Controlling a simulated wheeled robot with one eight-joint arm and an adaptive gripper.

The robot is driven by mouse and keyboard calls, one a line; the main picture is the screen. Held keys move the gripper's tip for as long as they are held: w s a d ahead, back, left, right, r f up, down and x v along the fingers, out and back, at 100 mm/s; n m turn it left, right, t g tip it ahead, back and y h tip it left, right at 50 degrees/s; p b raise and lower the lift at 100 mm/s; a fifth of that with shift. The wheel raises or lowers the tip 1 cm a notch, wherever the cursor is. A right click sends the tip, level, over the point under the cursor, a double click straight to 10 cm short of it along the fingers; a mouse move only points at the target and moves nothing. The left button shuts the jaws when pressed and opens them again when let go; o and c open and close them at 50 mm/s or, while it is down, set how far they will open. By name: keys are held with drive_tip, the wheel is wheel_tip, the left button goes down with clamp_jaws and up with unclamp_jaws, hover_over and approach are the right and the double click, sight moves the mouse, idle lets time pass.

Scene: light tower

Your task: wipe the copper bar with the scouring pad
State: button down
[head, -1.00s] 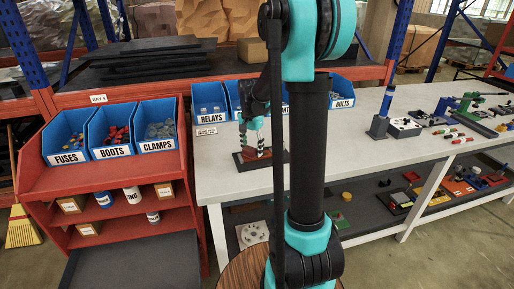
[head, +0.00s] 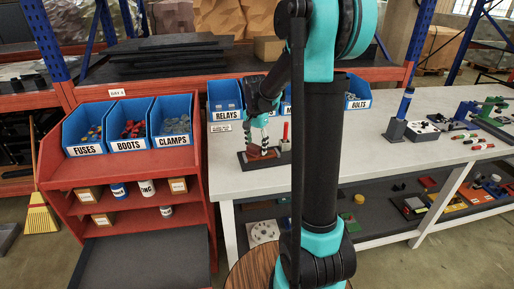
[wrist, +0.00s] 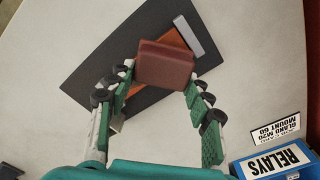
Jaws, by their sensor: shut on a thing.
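My gripper (wrist: 160,76) is shut on a reddish-brown scouring pad (wrist: 165,64), one finger on each side. The pad is over the orange copper bar (wrist: 171,39) and hides its middle; whether they touch I cannot tell. The bar lies on a dark board (wrist: 97,76), with a light grey block (wrist: 188,36) beside it at the upper right. In the head view, my gripper (head: 262,148) points down at the board (head: 247,164) on the white bench.
A blue RELAYS bin (head: 226,100) stands behind the board. A red upright piece (head: 285,131) is just right of my gripper. Red shelving (head: 73,178) with blue bins stands left of the bench (head: 229,186). The bench around the board is mostly clear.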

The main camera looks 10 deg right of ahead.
drive_tip(key=shift+r, duration=2.7)
drive_tip(key=shift+r, duration=1.5)
